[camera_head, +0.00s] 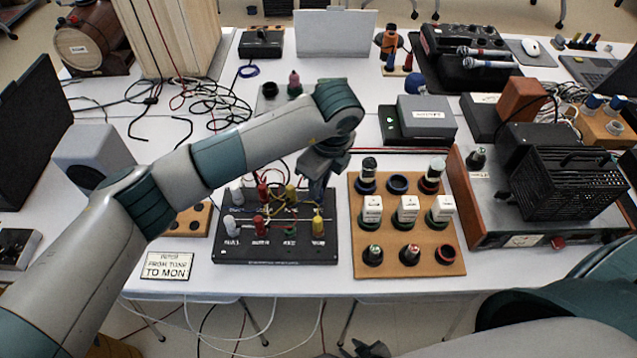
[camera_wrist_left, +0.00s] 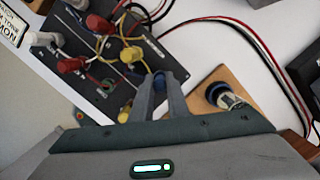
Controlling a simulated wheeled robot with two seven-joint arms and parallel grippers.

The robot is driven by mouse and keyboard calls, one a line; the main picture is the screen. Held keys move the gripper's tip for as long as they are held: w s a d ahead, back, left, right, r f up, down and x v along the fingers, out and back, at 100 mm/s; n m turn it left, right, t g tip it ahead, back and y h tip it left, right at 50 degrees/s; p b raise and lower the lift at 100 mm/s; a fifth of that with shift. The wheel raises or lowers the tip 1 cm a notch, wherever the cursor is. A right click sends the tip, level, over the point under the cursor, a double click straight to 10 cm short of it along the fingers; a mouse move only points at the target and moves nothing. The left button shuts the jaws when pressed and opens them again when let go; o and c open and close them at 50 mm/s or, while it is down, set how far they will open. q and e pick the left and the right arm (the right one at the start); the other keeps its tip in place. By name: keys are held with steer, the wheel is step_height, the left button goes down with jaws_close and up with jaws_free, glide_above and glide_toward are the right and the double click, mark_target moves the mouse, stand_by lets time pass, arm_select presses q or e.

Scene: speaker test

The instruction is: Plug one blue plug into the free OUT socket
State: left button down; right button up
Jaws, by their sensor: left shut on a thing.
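My left gripper (camera_head: 318,188) is over the back right of the dark socket panel (camera_head: 275,257). In the left wrist view its fingers (camera_wrist_left: 160,92) are shut on a small blue plug (camera_wrist_left: 159,77), mostly hidden between them. The panel carries white, red and yellow plugs with cables; its labels are too small to read. A green-ringed socket (camera_head: 290,232) in the front row looks empty, between a red plug (camera_head: 261,222) and a yellow plug (camera_head: 318,223); it also shows in the left wrist view (camera_wrist_left: 108,86). My right gripper (camera_head: 365,348) is low at the bottom edge, its opening unclear.
A wooden board (camera_head: 381,235) with several ringed holders stands right of the panel. A sign (camera_head: 167,265) lies at front left. Loose cables (camera_head: 215,110) lie behind. A grey speaker box (camera_head: 95,153) is left; a black-grilled unit (camera_head: 565,182) is right.

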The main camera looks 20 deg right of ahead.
arm_select(q)
steer(key=shift+f, duration=0.45)
steer(key=c, duration=1.6)
jaws_free()
steer(key=shift+c, duration=0.2)
steer(key=shift+r, duration=0.2)
steer(key=shift+r+p, duration=1.5)
steer(key=shift+r, duration=2.15)
